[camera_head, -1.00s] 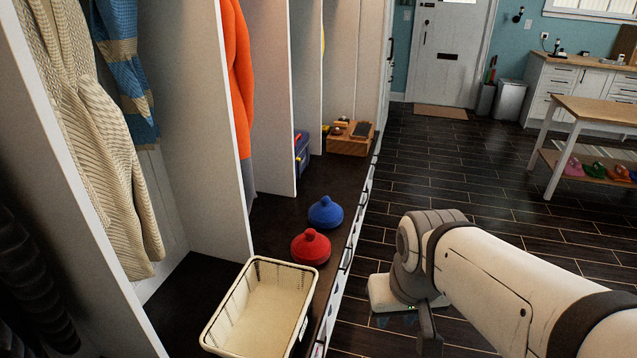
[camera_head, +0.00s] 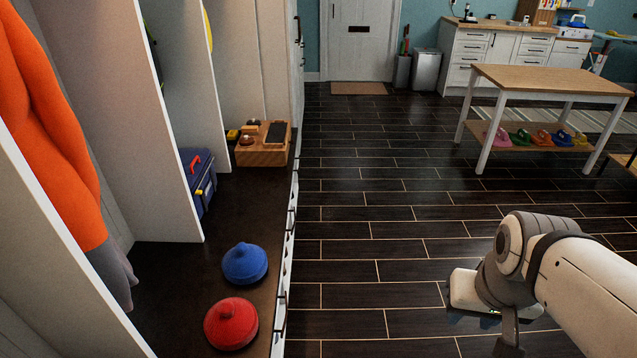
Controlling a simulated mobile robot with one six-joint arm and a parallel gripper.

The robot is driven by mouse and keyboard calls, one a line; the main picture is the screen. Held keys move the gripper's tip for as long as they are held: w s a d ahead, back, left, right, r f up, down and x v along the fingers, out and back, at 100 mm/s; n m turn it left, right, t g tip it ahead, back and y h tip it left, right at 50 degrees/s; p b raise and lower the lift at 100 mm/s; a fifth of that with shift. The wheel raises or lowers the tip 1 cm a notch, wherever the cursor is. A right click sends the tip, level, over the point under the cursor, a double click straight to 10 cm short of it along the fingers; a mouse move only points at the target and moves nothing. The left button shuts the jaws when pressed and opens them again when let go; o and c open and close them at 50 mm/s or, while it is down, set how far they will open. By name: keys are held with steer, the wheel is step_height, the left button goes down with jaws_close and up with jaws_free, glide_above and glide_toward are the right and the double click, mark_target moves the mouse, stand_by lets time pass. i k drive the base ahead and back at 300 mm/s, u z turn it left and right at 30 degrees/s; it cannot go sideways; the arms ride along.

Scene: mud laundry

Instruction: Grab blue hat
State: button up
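The blue hat (camera_head: 245,263) is a round knitted cap with a small knob on top. It sits on the dark bench top (camera_head: 179,280) of the cubby unit, left of centre in the head view. A similar red hat (camera_head: 231,323) lies just in front of it, nearer to me. My gripper (camera_head: 487,322) is at the lower right, over the floor and well to the right of both hats. Its fingers are mostly hidden under the wrist, so its opening does not show.
A blue toolbox (camera_head: 199,183) and a wooden box (camera_head: 264,147) stand farther back on the bench. White dividers rise on the left, with an orange garment (camera_head: 50,130) hanging there. The dark floor (camera_head: 375,210) is clear up to the wooden table (camera_head: 545,80).

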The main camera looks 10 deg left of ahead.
mark_target(244, 264)
steer(key=u, duration=0.2)
steer(key=i, duration=1.55)
steer(key=u, duration=0.9)
steer(key=k, duration=0.7)
steer(key=u, duration=0.2)
steer(key=i, duration=0.7)
steer(key=z, duration=0.1)
